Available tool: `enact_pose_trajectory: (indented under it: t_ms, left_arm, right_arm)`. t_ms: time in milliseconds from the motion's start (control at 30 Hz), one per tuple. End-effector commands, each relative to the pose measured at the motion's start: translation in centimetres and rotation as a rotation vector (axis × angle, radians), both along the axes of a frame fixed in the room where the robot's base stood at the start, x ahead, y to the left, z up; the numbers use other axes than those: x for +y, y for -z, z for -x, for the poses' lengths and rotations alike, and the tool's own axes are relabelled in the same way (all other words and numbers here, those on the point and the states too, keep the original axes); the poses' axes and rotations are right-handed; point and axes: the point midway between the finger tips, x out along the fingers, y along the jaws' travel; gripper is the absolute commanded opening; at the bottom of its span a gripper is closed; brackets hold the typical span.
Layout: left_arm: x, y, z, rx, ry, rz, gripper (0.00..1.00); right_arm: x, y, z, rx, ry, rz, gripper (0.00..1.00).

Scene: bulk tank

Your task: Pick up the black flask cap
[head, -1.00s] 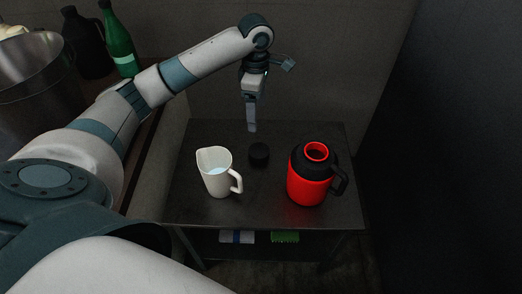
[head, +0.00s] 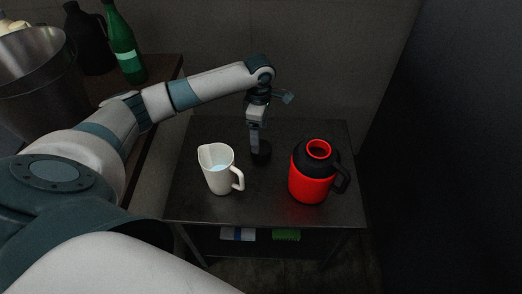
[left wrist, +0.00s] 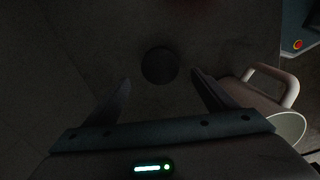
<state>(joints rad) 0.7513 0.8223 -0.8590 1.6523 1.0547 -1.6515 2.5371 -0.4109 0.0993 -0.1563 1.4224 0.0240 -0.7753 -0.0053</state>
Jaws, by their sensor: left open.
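The black flask cap (head: 262,156) is a small dark disc on the metal table, between the white jug and the red flask. It also shows in the left wrist view (left wrist: 159,66) as a dark round shape, ahead of and between the fingertips. My left gripper (head: 255,150) points down right at the cap and partly hides it in the head view. In the left wrist view the two fingers (left wrist: 160,82) are apart, with nothing held between them. The red flask (head: 311,184) stands upright with its top open. My right gripper is not in view.
A white jug (head: 216,178) with pale liquid stands left of the cap; its handle and rim show close to the right finger in the left wrist view (left wrist: 258,92). A steel bucket (head: 40,90) and green bottle (head: 124,50) stand on the left table.

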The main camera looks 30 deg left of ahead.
Motion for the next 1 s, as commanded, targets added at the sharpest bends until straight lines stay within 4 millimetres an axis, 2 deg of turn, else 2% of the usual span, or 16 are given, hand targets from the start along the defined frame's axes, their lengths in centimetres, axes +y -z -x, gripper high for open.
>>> enact_pose_trajectory:
  t_ms: [100, 567, 1000]
  left_arm:
    - [0.0, 0.8, 0.0, 0.002, 0.0, -0.002, 0.79]
    - [-0.1, 1.3, 0.0, 0.0, 0.0, 0.0, 0.79]
    - [-0.5, 5.9, 0.0, 0.0, 0.0, -0.001, 0.79]
  right_arm:
    - [0.1, -0.3, 0.0, -0.003, 0.0, -0.001, 0.31]
    - [0.0, -0.2, 0.4, 0.003, 0.0, 0.0, 0.31]
    - [0.0, -0.3, -0.5, -0.003, 0.0, 0.0, 0.31]
